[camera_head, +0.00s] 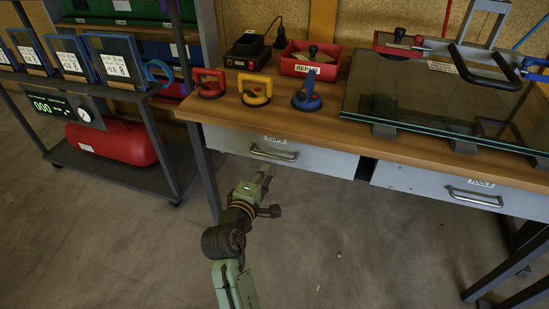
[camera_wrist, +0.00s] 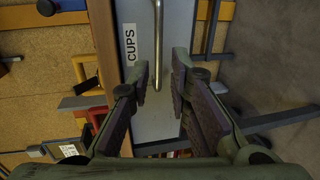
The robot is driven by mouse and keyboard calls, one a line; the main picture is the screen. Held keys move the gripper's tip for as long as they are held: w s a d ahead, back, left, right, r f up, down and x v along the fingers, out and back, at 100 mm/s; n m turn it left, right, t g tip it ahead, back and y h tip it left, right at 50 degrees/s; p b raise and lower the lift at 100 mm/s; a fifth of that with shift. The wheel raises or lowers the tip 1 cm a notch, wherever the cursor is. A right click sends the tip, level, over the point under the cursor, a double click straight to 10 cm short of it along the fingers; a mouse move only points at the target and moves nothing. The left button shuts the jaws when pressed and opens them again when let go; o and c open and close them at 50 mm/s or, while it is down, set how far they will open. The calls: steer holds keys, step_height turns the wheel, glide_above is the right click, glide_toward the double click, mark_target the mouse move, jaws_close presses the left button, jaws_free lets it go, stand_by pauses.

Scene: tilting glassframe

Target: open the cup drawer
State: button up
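The cup drawer (camera_head: 325,161) is a pale grey front under the wooden bench top, with a CUPS label (camera_head: 275,139) and a metal bar handle (camera_head: 273,154). It looks closed. In the wrist view the drawer front (camera_wrist: 178,30) is turned sideways, with its label (camera_wrist: 130,44) left of the handle (camera_wrist: 157,35). My gripper (camera_head: 266,190) is in front of and below the drawer in the head view. In the wrist view my gripper (camera_wrist: 160,78) is open, its fingers apart, with the handle lying ahead between them. I see no contact with the handle.
A second drawer (camera_head: 425,181) marked TOOLS sits to the right. Red, yellow and blue suction cups (camera_head: 256,91) stand on the bench (camera_head: 220,110) above. A glass panel (camera_head: 450,105) lies at right. A cart (camera_head: 120,172) with a red tank stands left. Floor before the drawer is clear.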

mark_target(274, 157)
steer(key=p+x, duration=0.1)
steer(key=x, duration=0.9)
steer(key=shift+w+r+p, duration=0.1)
steer(key=shift+w+p, duration=0.05)
steer(key=shift+p, duration=0.15)
steer(key=shift+c, duration=0.2)
jaws_close()
